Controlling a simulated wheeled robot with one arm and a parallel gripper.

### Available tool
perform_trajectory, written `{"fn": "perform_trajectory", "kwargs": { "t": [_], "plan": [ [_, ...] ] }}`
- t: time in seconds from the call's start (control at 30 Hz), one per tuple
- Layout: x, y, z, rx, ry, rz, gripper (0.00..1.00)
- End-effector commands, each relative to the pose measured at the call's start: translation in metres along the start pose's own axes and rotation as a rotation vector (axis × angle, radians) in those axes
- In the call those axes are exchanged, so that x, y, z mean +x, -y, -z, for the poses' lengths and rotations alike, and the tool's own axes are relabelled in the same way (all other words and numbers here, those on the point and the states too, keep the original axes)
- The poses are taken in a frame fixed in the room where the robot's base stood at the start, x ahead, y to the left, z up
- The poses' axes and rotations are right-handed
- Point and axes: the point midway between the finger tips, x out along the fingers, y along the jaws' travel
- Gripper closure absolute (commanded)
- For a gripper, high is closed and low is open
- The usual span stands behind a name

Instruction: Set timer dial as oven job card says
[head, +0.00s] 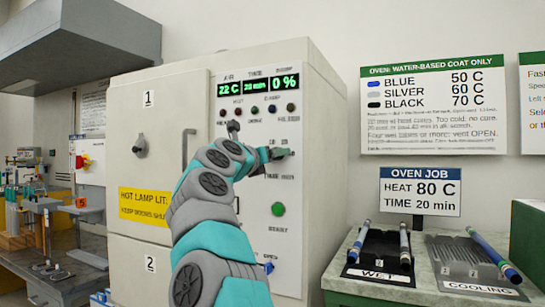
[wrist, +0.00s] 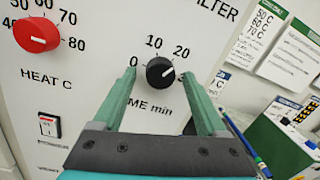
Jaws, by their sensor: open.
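My gripper (wrist: 158,76) is open, one finger on each side of the dial, with gaps visible. In the head view my gripper (head: 274,154) is at the panel and hides the dial. The oven's green display (head: 257,85) shows 22 C, about 20 min (blurred) and 0 %.
The red heat dial (wrist: 36,36) and a red-lit rocker switch (wrist: 48,125) are left of my fingers. A green button (head: 278,209) is lower on the panel. WET (head: 375,277) and COOLING (head: 470,285) racks with rods stand on the right bench.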

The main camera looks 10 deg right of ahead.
Motion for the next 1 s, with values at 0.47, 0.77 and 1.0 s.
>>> {"fn": "perform_trajectory", "kwargs": {
  "t": [0.47,0.77,1.0],
  "plan": [
    [-0.049,-0.001,0.004,0.002,-0.001,-0.003,0.25],
    [-0.077,-0.001,0.001,-0.001,0.0,0.0,0.25],
    [-0.078,0.0,0.0,0.0,0.0,0.001,0.25]
  ]
}}
